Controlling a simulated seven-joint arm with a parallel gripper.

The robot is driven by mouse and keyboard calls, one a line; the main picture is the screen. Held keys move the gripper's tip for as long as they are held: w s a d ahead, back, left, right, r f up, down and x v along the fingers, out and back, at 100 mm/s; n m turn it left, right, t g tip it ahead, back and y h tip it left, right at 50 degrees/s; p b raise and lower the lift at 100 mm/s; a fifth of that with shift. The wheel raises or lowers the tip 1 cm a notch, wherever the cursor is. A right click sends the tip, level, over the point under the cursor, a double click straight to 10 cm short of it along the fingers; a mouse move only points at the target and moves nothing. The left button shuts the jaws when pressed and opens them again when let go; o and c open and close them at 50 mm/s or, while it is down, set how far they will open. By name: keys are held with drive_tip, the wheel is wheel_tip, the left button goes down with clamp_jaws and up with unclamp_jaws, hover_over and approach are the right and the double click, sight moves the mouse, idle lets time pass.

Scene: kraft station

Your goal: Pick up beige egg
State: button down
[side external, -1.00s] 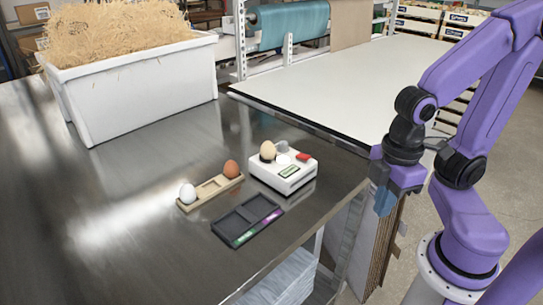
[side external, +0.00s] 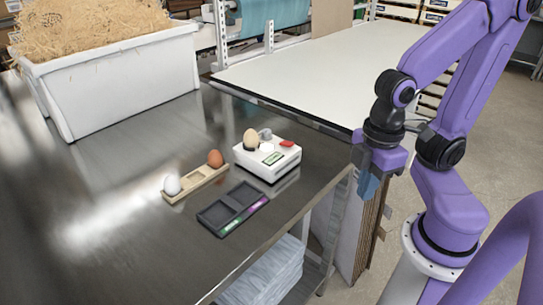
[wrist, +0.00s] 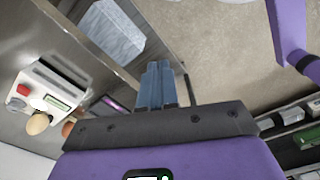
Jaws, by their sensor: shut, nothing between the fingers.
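The beige egg (side external: 251,139) rests upright on top of a small white device (side external: 267,160) with a red button and a green display. It also shows in the wrist view (wrist: 39,123) at the left, on the same device. My gripper (side external: 368,186) hangs past the right edge of the steel table, well to the right of the egg. In the wrist view its blue fingers (wrist: 156,85) are together with nothing between them.
A wooden holder (side external: 197,184) carries a white egg (side external: 172,185) and a brown egg (side external: 215,158). A dark two-compartment tray (side external: 233,210) lies in front of the device. A white bin of straw (side external: 120,85) stands at the back left. The white tabletop (side external: 300,70) behind is clear.

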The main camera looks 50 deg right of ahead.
drive_tip(key=c, duration=1.8)
unclamp_jaws()
drive_tip(key=o, duration=1.3)
drive_tip(key=shift+o, duration=0.2)
